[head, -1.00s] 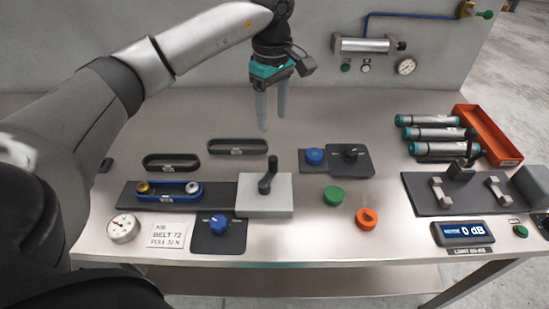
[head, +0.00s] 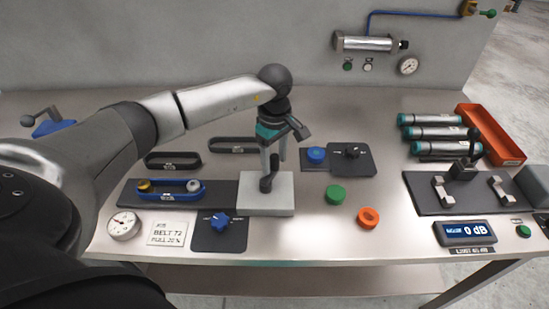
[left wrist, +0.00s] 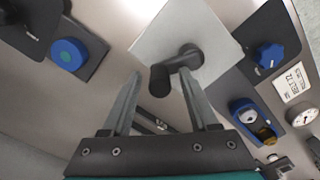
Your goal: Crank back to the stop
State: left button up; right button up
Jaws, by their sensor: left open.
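The dark crank (head: 267,184) stands on a light grey block (head: 282,205) at the right end of a dark rail. Its upright handle shows in the left wrist view (left wrist: 160,82). My left gripper (head: 273,162) is over the crank, pointing down, with its fingers apart. In the left wrist view the handle appears between the two fingertips; I cannot tell whether either finger touches it. A blue belt (head: 168,196) loops around a brass pulley and a grey pulley left of the block. My right gripper is not in view.
A blue knob (head: 219,223) and round gauge (head: 123,225) lie in front. A green button (head: 335,195) and orange ring (head: 369,218) stand right of the block. A blue button (head: 316,154) lies behind. Two black belts lie behind the rail.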

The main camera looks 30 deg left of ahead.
pick_arm(q)
jog(key=shift+c, duration=0.2)
grip_shut()
dwell(0.4)
